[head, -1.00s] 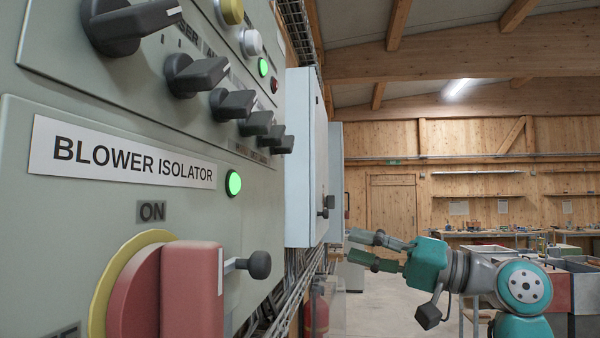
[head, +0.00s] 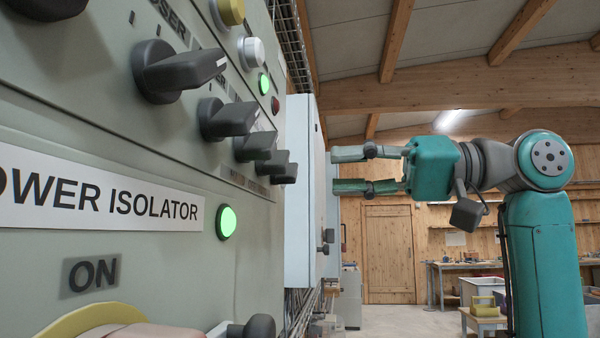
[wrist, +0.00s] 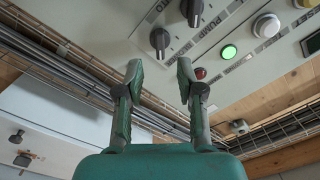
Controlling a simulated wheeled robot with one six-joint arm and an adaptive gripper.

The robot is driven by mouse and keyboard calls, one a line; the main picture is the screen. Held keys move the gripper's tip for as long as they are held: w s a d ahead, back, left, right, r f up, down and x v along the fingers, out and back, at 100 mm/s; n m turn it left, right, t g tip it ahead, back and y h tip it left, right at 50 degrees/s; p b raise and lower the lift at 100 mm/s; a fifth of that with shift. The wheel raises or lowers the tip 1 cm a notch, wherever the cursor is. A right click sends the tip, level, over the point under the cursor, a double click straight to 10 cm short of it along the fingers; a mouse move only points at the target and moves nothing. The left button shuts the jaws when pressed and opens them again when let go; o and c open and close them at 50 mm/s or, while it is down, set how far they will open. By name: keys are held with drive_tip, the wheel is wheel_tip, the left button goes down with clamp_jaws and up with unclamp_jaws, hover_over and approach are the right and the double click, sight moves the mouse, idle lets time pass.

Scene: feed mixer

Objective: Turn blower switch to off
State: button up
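The grey control panel fills the left of the head view. Its label (head: 100,190) reads "...OWER ISOLATOR", cut off at the left edge. Below it are an "ON" mark (head: 92,274) and the top of a red and yellow rotary switch (head: 95,322), mostly out of frame. Several black rotary knobs (head: 180,72) run in a row above. Which of them is the blower switch I cannot read. My gripper (head: 335,170) is open and empty, pointing left, apart from the panel. In the wrist view its fingers (wrist: 162,75) are spread below two knobs (wrist: 159,40).
A green lamp (head: 227,222) is lit on the panel; another green one is lit above. A pale blue cabinet (head: 303,190) stands beyond the panel. Cable trays (wrist: 80,70) run along the panel edge. Workbenches (head: 470,270) stand far behind.

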sight(297, 173)
drive_tip(key=a, duration=0.3)
drive_tip(key=w+a, duration=0.1)
drive_tip(key=a, duration=0.2)
drive_tip(key=shift+w+a, duration=0.15)
drive_tip(key=shift+a, duration=0.15)
clamp_jaws()
